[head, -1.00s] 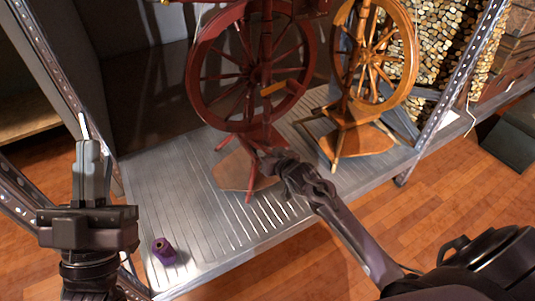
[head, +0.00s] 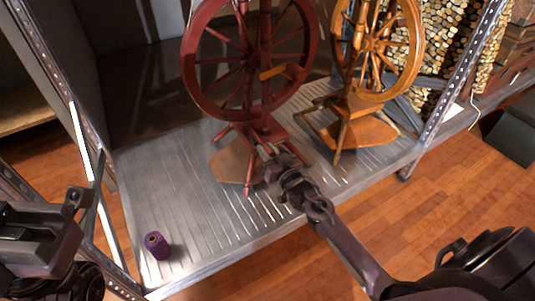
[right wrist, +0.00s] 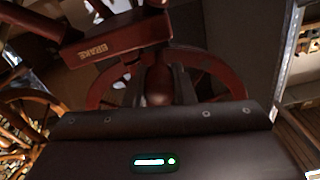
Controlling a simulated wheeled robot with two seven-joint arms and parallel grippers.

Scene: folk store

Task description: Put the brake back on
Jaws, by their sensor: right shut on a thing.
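The dark red spinning wheel (head: 186,62) stands on the metal shelf in the head view. Its block lettered BRAKE (right wrist: 95,48) shows at the upper left of the right wrist view. My right gripper (head: 272,158) is at the wheel's lower frame. Its fingers are shut on a rounded dark red part (right wrist: 158,90), which looks like a knob of the spinning wheel. The head view does not show this grip clearly. My left gripper (head: 75,200) is at the left edge, away from the wheel, and its finger opening cannot be made out.
An orange-brown spinning wheel (head: 410,75) stands close on the right. A purple spool (head: 157,246) is at the shelf's front left. The metal shelf (head: 195,225) is bare between them. Perforated posts (head: 462,72) flank the shelf.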

